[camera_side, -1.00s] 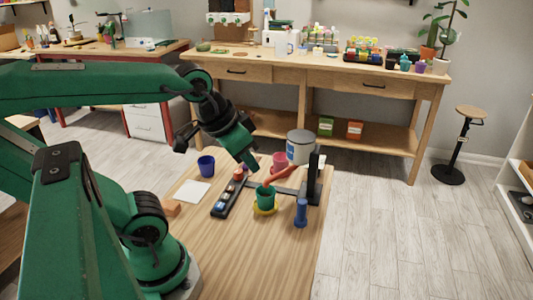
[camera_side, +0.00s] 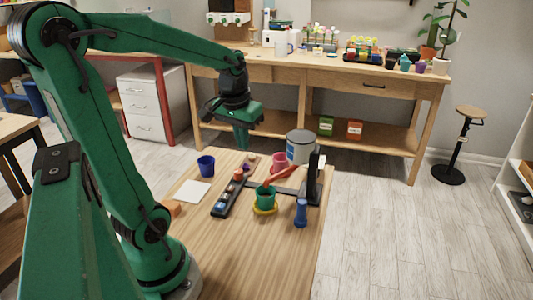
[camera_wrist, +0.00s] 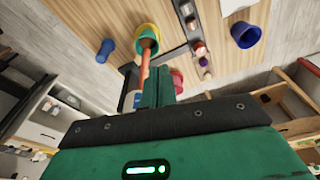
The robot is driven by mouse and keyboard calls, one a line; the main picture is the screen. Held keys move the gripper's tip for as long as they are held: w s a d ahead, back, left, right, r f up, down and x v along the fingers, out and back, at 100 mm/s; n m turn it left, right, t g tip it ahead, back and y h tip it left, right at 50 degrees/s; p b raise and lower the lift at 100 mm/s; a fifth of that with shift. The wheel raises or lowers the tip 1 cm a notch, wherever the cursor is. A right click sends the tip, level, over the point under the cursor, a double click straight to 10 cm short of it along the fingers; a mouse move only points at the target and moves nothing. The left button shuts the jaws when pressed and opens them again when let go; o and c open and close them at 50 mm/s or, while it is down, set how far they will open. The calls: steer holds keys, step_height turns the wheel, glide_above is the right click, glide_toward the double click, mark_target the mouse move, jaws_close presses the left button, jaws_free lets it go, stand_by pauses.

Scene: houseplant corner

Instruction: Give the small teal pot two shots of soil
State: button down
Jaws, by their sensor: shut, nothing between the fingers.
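The small teal pot (camera_side: 265,199) stands upright on a yellow saucer (camera_side: 275,208), under the red chute (camera_side: 283,175) of a dispenser with a grey-white hopper (camera_side: 300,148) on a dark stand (camera_side: 313,180). Whether soil is in the pot cannot be told. A dark strip (camera_side: 226,206) with several coloured buttons lies left of the pot; it also shows in the wrist view (camera_wrist: 190,25). My gripper (camera_side: 242,146) is shut and empty, raised above the table's far part, pointing down. In the wrist view its fingers (camera_wrist: 160,80) partly cover the dispenser.
A blue pot (camera_side: 206,166) stands at the far left and a pink pot (camera_side: 279,162) behind the chute. A white tile (camera_side: 192,193) and an orange block (camera_side: 172,208) lie at left. The front of the table is clear.

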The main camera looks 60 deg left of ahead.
mark_target(230, 187)
steer(key=s+a+f+n+g, duration=0.1)
steer(key=a+f+n, duration=0.2)
steer(key=a, duration=0.5)
steer(key=shift+a+f+g+h, duration=0.3)
steer(key=shift+a+f+h, duration=0.1)
steer(key=shift+f, duration=0.1)
steer(key=shift+d+f, duration=0.1)
steer(key=shift+f, duration=0.05)
step_height(230, 187, down, 14)
steer(key=shift+r, duration=0.15)
stand_by(0.6)
steer(key=shift+s+f, duration=0.1)
steer(key=shift+f, duration=1.05)
steer(key=shift+r, duration=0.15)
step_height(230, 187, up, 14)
steer(key=shift+w+r, duration=0.15)
steer(key=shift+w, duration=0.05)
stand_by(0.7)
